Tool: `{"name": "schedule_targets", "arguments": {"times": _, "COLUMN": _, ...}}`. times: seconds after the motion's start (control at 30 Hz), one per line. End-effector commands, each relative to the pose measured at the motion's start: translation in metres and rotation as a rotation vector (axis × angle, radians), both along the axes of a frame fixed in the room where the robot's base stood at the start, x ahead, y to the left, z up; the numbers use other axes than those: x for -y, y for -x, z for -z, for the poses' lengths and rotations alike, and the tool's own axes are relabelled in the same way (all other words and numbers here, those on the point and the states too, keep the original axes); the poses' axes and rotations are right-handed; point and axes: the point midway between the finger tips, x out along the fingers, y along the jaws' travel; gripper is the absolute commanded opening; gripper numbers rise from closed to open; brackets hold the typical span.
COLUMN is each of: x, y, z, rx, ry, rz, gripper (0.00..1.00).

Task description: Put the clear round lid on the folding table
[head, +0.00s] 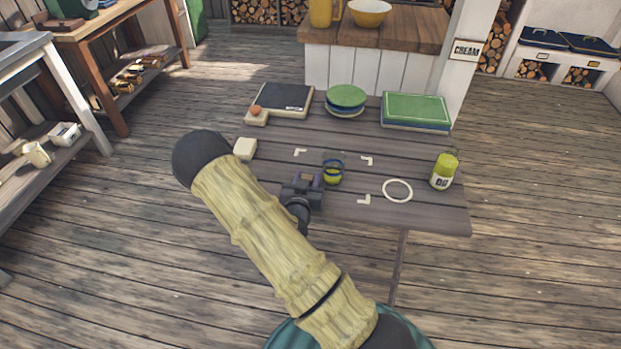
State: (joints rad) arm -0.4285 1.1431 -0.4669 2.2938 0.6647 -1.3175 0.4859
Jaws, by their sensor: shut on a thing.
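The jaws' exact contact is small and partly hidden by my wrist. The folding table (280,178) has a dark grey plank top and lies under my gripper. A thin white ring (397,179) is on the top, right of my gripper.
White corner marks (367,160) surround the gripper area. A yellow-green jar (444,170) stands at right. Behind are a green box (415,108), stacked green plates (346,96) and a dark board (287,97). A cream block (245,148) is at left. Bare planks show between them.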

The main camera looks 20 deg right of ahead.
Motion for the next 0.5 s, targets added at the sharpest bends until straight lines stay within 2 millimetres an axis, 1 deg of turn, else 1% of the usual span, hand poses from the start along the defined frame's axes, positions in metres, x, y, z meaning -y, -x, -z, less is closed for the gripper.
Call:
{"name": "schedule_targets", "arguments": {"times": 0.23, "x": -0.0003, "y": -0.0001, "z": 0.0002, "rx": 0.001, "ry": 0.0, "rz": 0.0, "gripper": 0.16}}
{"name": "schedule_targets", "arguments": {"times": 0.37, "x": -0.0002, "y": -0.0001, "z": 0.0043, "rx": 0.001, "ry": 0.0, "rz": 0.0, "gripper": 0.16}}
{"name": "schedule_targets", "arguments": {"times": 0.4, "x": -0.0002, "y": -0.0001, "z": 0.0031, "rx": 0.001, "ry": 0.0, "rz": 0.0, "gripper": 0.43}}
{"name": "schedule_targets", "arguments": {"times": 0.43, "x": -0.0002, "y": -0.0001, "z": 0.0028, "rx": 0.001, "ry": 0.0, "rz": 0.0, "gripper": 0.46}}
{"name": "schedule_targets", "arguments": {"times": 0.5, "x": -0.0001, "y": 0.0, "z": 0.0028, "rx": 0.001, "ry": 0.0, "rz": 0.0, "gripper": 0.46}}
